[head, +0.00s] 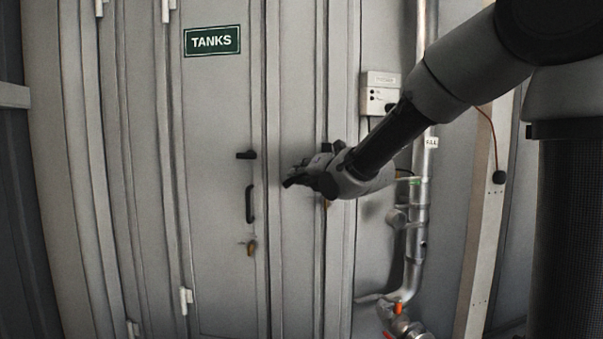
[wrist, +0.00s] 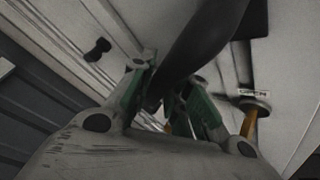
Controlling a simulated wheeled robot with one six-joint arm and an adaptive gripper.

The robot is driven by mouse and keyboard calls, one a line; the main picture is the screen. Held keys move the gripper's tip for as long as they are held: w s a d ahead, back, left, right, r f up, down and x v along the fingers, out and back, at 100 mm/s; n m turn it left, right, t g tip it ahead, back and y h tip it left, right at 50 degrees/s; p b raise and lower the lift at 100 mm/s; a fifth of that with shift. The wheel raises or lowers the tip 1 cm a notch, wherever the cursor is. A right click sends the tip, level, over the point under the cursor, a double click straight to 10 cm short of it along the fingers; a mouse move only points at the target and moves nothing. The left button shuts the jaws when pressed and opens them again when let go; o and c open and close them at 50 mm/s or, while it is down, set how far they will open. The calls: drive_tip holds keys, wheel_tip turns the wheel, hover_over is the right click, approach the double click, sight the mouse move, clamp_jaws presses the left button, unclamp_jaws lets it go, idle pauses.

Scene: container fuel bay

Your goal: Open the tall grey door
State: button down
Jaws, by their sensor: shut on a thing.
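Tall, narrow grey panels face me. The grey door panel (head: 293,90) behind my gripper looks flush with its surroundings. My gripper (head: 318,176) is at mid height in front of its right edge and hides most of the fittings there. In the wrist view the green-sided fingers (wrist: 168,103) are shut on a dark curved handle (wrist: 205,38), which rises between them to the top of the picture. A black knob (wrist: 98,50) is left of the fingers. An orange-yellow piece (wrist: 249,124) and a small label (wrist: 255,93) are to their right.
Left of my gripper is a grey door with a green TANKS sign (head: 212,41), a black knob (head: 246,155) and its own black handle (head: 250,204). A grey box (head: 380,94) and a metal pipe (head: 415,240) with orange-handled fittings stand to the right.

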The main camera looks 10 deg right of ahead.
drive_tip(key=c, duration=1.4)
unclamp_jaws()
drive_tip(key=shift+d+f, duration=0.2)
drive_tip(key=shift+f, duration=0.05)
drive_tip(key=shift+o, duration=0.2)
drive_tip(key=shift+s+d+r, duration=0.1)
drive_tip(key=shift+s+r, duration=0.05)
drive_tip(key=shift+s, duration=0.05)
drive_tip(key=v, duration=1.1)
drive_tip(key=shift+s, duration=0.25)
